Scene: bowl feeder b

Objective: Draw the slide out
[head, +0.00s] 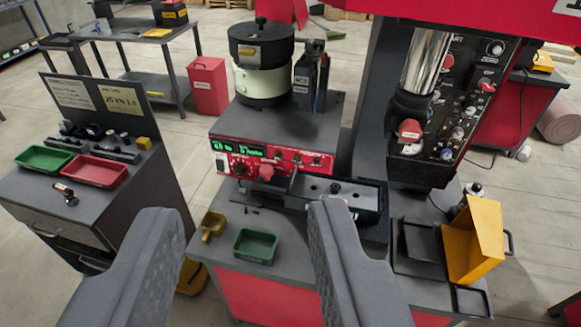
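The slide appears to be the dark grey tray-like part (312,188) with a small black knob (335,188) on top. It sits at the front right of the red control box (240,160), below its panel. The tip of my gripper's right finger overlaps its lower edge in the picture; I cannot tell whether they touch. My gripper (250,210) is open, with its two grey fingers wide apart and nothing between them. The bowl feeder (262,75), a black bowl on a pale base, stands on top of the box.
A green tray (256,246) and a brass scoop (213,226) lie on the bench in front. A side cabinet (75,215) at left bears green and red trays.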

